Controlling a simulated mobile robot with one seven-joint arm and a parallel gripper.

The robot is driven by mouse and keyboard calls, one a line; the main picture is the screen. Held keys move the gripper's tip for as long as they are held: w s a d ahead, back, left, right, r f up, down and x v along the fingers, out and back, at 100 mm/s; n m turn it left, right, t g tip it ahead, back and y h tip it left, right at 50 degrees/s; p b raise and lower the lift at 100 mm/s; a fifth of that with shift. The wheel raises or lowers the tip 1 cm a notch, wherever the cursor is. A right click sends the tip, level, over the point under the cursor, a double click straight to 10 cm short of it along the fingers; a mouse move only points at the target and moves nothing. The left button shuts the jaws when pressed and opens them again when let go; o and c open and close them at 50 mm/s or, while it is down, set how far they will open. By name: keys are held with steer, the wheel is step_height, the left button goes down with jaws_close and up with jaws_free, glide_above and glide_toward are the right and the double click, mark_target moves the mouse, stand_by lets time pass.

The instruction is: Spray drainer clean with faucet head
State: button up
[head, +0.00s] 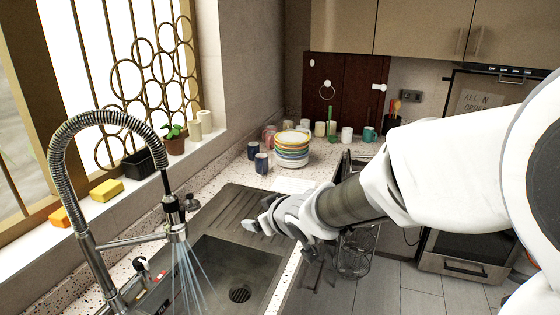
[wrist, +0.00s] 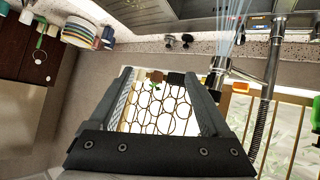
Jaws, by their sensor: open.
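The spring-necked faucet (head: 75,165) stands at the left of the sink (head: 265,265). Its black and chrome faucet head (head: 176,225) hangs over the basin and sprays several thin streams of water downward. The grey ridged drainer (head: 222,208) lies beside the basin on its far side; no dirt on it is clear to me. My gripper (head: 256,214) is open and empty above the drainer's right part, to the right of the faucet head and apart from it. The wrist view shows the gripper's two fingers (wrist: 158,82) apart, with the faucet head (wrist: 219,66) beyond the right finger.
A stack of coloured plates (head: 292,150) and several mugs stand on the counter behind the drainer. Yellow (head: 107,190) and orange (head: 59,218) sponges and a potted plant (head: 174,138) line the windowsill. A round drain hole (head: 240,294) shows in the basin floor.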

mark_target(166, 193)
steer(key=s+a+r+n+g+y+p, duration=0.15)
steer(key=a+n+y+p, duration=0.35)
steer(key=a, duration=0.8)
steer(key=w+a+f+b, duration=0.2)
steer(key=w+a, duration=0.1)
steer(key=a, duration=0.1)
steer(key=w+a+f+m+b, duration=0.1)
steer(key=w+a+f+b, duration=0.1)
steer(key=a, duration=0.3)
steer(key=w+a+f+m+g+b, duration=0.1)
steer(key=w+a+f+b, duration=0.1)
steer(key=w+a, duration=0.1)
steer(key=shift+x, duration=0.75)
steer(key=shift+a+r, duration=0.1)
jaws_close()
steer(key=shift+r, duration=0.1)
steer(key=shift+y, duration=0.3)
steer(key=shift+r+p, duration=1.7)
steer(key=shift+r, duration=0.6)
steer(key=s+d, duration=0.2)
steer(key=d, duration=0.5)
steer(key=shift+p, duration=0.4)
